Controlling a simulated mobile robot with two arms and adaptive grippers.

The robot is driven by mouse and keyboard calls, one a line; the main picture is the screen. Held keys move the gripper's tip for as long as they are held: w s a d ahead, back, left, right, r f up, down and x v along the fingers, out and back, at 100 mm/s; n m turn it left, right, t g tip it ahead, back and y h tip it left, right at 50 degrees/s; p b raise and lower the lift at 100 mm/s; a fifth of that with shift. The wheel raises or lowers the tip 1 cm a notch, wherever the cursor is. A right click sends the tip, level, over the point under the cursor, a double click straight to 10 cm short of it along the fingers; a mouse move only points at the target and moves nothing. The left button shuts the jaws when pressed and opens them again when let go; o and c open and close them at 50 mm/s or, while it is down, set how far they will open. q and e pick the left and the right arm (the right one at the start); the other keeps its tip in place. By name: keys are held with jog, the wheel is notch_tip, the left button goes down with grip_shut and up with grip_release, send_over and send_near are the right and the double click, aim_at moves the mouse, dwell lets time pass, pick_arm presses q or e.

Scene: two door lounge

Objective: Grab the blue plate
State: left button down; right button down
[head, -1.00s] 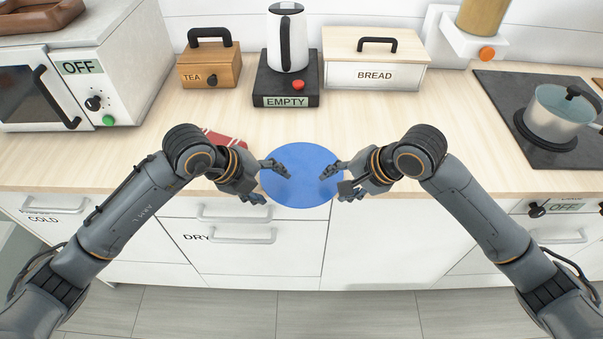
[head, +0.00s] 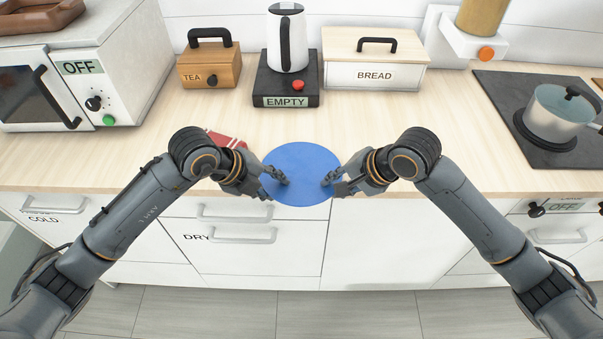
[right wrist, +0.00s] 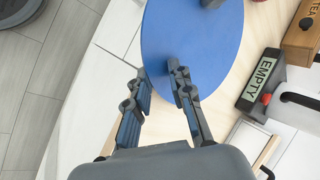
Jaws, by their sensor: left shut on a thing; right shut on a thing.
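The blue plate (head: 302,172) is round and flat and lies at the front edge of the wooden counter, between my two grippers. My left gripper (head: 277,186) is shut on the plate's left rim. My right gripper (head: 333,187) is shut on its right rim. The right wrist view shows the plate (right wrist: 205,45) with one finger of my right gripper (right wrist: 158,85) over its face and the other at its edge. The tip of my left gripper shows at the top of that view. The fingers hide small parts of the rim.
A red striped cloth (head: 228,140) lies left of the plate. Behind stand a tea box (head: 208,66), a kettle (head: 288,40) on its base (head: 285,85) and a bread box (head: 375,62). A pot (head: 560,112) is on the stove at right. The counter middle is clear.

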jog(key=shift+s+a, duration=0.1)
jog(key=shift+a, duration=0.05)
